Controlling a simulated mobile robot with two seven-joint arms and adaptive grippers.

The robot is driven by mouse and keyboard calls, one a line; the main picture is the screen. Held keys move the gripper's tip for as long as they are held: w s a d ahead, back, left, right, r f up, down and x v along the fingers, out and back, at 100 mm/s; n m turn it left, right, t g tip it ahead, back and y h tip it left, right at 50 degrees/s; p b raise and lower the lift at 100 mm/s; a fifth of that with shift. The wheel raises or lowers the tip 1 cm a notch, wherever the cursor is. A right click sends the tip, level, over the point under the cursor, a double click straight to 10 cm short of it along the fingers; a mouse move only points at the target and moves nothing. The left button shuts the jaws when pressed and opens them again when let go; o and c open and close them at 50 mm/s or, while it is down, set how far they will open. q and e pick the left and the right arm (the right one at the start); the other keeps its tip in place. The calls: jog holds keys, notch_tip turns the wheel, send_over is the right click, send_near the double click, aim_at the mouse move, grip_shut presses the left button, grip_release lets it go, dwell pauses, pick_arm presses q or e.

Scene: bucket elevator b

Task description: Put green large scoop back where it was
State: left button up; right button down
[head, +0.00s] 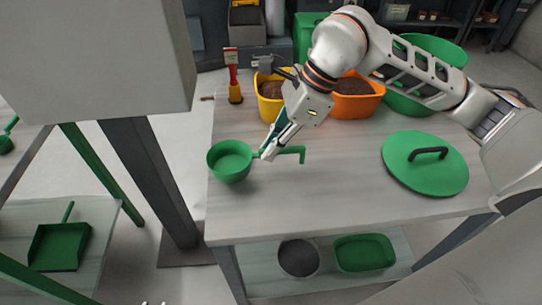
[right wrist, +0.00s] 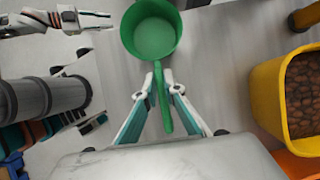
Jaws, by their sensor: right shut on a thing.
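The green large scoop (head: 231,163) is over the left edge part of the table, its bowl opening upward and its handle pointing right. My right gripper (head: 267,154) is shut on the scoop's handle. In the right wrist view the green bowl (right wrist: 153,30) lies beyond the fingertips, and the handle runs between the fingers (right wrist: 160,88). The bowl looks empty. I cannot tell whether its bottom touches the table. My left gripper (right wrist: 98,20) shows only in the right wrist view, with its fingers apart and nothing between them.
On the table (head: 320,205) stand a yellow bin (head: 268,107), an orange bin (head: 357,106), a red-and-yellow brush (head: 234,80) and a green lid (head: 425,170). A grey post (head: 150,175) stands left of the table. The table's front middle is clear.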

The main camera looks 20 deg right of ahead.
notch_tip(320, 180, down, 3)
jog(key=shift+f, duration=0.2)
jog(key=c, duration=2.1)
grip_release()
jog(key=shift+c, duration=0.2)
jog(key=shift+d+r, duration=0.1)
jog(key=shift+r, duration=0.15)
jog(key=v, duration=1.1)
jog(key=shift+s+d+r, duration=0.1)
jog(key=shift+r, duration=0.2)
